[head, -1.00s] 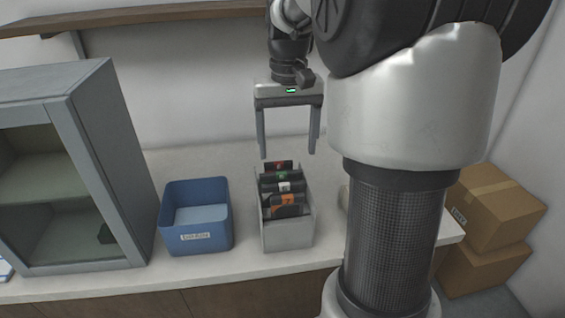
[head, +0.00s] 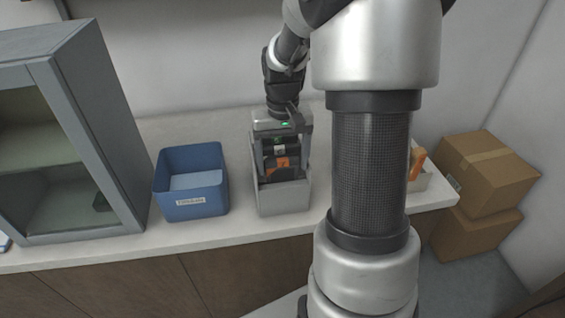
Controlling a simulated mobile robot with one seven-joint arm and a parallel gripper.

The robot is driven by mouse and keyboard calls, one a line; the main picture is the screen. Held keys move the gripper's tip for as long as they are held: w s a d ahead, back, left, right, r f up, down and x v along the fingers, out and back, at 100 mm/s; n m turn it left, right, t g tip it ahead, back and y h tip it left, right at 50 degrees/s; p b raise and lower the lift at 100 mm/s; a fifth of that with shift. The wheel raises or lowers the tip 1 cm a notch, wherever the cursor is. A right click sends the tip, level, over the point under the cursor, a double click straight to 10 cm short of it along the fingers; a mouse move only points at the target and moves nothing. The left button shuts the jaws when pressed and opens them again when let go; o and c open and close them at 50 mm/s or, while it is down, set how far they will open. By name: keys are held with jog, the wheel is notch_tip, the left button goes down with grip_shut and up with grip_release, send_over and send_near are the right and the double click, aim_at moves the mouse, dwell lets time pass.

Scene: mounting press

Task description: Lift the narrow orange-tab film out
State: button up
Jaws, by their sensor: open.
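The orange-tab film (head: 282,163) stands near the front of a light grey open box (head: 284,201) on the counter, among other dark films. A white-tab film (head: 280,150) and a green-tab one (head: 277,140) are behind it. My gripper (head: 282,172) is open and low over the box. Its fingers come down at the left and right sides of the films, apart from each other. Whether they touch any film cannot be told. The red-tab film is hidden by my gripper. The fingertips are hard to make out.
A blue bin (head: 191,205) with a label stands left of the box, and a grey cabinet (head: 75,130) is further left. An orange item (head: 417,160) in a pale tray (head: 424,181) shows right of my column. Cardboard boxes (head: 486,175) are at far right.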

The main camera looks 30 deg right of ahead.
jog(key=shift+f, duration=0.15)
jog(key=shift+c, duration=0.2)
jog(key=c, duration=1.2)
jog(key=shift+r+p, duration=5.4)
jog(key=shift+r, duration=3.3)
jog(key=shift+c, duration=0.2)
